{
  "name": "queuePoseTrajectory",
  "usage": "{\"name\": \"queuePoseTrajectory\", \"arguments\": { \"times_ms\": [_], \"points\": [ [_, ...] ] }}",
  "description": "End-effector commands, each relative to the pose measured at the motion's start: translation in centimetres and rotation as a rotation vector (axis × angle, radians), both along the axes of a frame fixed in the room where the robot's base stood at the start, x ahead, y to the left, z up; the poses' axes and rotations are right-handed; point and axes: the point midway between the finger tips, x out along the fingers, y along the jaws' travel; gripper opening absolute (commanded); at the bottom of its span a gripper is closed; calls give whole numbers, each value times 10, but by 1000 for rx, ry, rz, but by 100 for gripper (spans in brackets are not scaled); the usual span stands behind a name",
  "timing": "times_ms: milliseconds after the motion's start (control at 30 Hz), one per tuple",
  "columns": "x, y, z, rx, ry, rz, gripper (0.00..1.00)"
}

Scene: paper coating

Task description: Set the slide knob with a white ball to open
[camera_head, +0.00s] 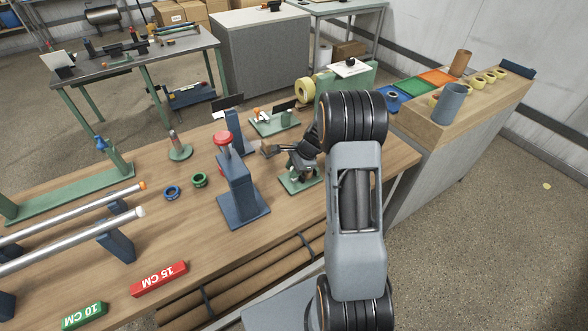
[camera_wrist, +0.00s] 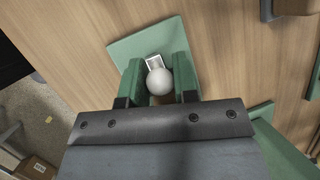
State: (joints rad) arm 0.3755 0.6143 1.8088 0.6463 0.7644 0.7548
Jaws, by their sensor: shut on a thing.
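The slide knob's white ball (camera_wrist: 158,84) shows in the wrist view, with a pale rectangular piece just beyond it. Green upright pieces flank it on both sides, above a green base plate (camera_wrist: 120,48). My gripper (camera_wrist: 156,98) is shut on the ball, low over the plate. Its wide dark body fills the lower part of the wrist view and hides the near part of the fixture. In the head view my gripper (camera_head: 296,166) is over the green base plate (camera_head: 289,185) near the table's right end. The ball is not clear there, and I cannot tell the slide's exact position.
A blue stand with a red knob (camera_head: 223,139) stands just left of my gripper. Another green fixture (camera_head: 271,124) is behind it. Rings (camera_head: 199,180), metal rods (camera_head: 70,243) and a red 15 CM block (camera_head: 158,279) lie further left.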

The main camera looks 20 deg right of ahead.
Motion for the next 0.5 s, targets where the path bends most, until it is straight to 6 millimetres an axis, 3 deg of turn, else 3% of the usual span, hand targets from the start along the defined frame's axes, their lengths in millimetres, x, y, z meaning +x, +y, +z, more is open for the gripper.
{"name": "queuePoseTrajectory", "arguments": {
  "times_ms": [233,500],
  "points": [
    [0,0,0,0,0,0,0],
    [-1,4,0,1,0,1,0]
  ]
}}
